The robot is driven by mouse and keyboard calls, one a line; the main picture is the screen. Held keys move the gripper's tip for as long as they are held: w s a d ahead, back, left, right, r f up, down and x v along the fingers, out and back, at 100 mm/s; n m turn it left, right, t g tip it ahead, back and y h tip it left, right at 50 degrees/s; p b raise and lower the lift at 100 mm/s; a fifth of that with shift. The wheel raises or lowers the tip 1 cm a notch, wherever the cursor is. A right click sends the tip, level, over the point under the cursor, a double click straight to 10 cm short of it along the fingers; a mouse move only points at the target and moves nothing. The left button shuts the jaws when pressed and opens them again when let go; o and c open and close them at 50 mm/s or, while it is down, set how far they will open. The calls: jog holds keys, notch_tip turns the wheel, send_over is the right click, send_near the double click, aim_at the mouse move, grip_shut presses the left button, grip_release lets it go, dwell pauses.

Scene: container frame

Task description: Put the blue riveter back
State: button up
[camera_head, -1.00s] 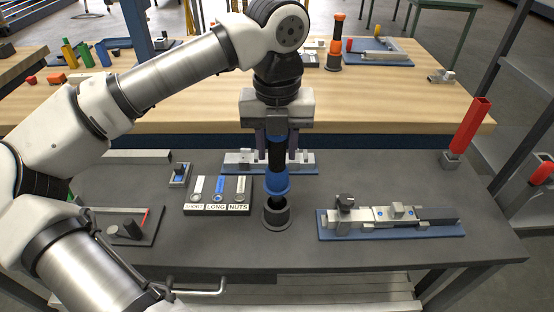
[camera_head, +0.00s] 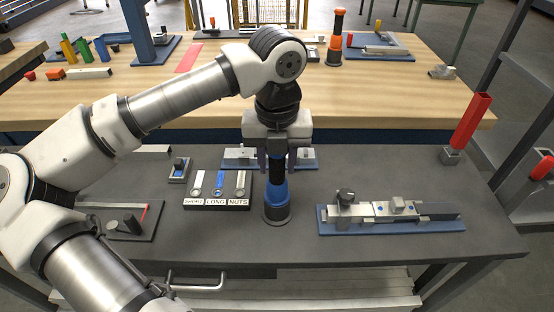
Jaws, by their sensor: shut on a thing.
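The blue riveter (camera_head: 276,195) stands upright on the dark grey table, black on its upper body with a blue band low down. Its lower end sits in a round dark holder (camera_head: 276,215). My gripper (camera_head: 277,165) points straight down from above and is shut on the riveter's black upper part. The riveter's top is hidden between the fingers and the gripper body.
A blue-based fixture (camera_head: 390,226) lies to the right and another one (camera_head: 240,160) behind my gripper. A labelled parts tray (camera_head: 217,203) stands to the left. A red tube (camera_head: 471,122) stands at the right edge. Bare table lies in front.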

jog(key=shift+f, duration=0.15)
jog(key=o, duration=1.1)
jog(key=shift+r, duration=0.2)
jog(key=shift+r+p, duration=0.25)
jog(key=shift+p, duration=0.15)
notch_tip(320, 180, up, 12)
jog(key=shift+r+b, duration=0.15)
jog(key=shift+b, duration=0.45)
